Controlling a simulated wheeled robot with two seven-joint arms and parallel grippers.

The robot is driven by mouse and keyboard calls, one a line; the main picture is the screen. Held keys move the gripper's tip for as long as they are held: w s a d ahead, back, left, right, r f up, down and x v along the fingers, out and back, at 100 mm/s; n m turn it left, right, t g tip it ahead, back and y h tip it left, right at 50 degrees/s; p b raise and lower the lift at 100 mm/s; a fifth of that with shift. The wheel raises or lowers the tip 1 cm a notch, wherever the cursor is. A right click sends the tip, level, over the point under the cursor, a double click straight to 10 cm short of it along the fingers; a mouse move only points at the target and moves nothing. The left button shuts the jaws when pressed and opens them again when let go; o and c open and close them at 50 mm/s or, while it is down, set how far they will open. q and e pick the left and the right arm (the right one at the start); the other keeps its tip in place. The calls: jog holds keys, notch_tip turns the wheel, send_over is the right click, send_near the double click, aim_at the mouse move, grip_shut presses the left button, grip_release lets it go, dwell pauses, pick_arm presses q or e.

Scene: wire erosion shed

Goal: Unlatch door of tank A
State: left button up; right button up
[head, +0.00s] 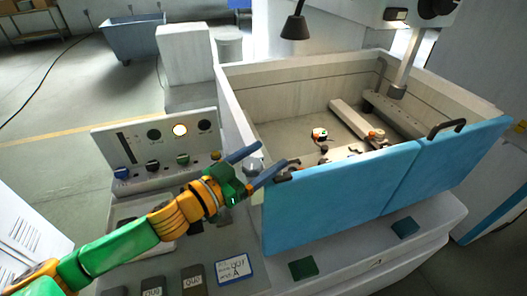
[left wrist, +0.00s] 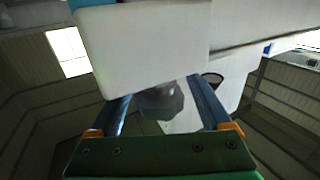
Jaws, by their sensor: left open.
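The tank (head: 300,85) is a pale open-topped tub with a blue front door in two panels. The left panel (head: 330,205) and right panel (head: 452,165) look shut. A dark handle (head: 290,174) sits on the left panel's top edge, partly behind a finger; another dark handle (head: 447,128) sits on the right panel. My left gripper (head: 272,154) is open at the tank's near left corner. A grey knob (head: 253,167) stands between its fingers. In the left wrist view the knob (left wrist: 162,103) is between the open fingers (left wrist: 160,97); contact is unclear. My right gripper is out of view.
A control panel (head: 150,145) with knobs and a lit lamp (head: 180,130) stands left of the tank. A white label (head: 234,269) with an "A" lies below my left arm. A dark lamp (head: 295,27) and a machine column (head: 407,60) hang over the tank.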

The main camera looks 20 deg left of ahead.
pick_arm(q)
grip_shut()
dwell(0.3)
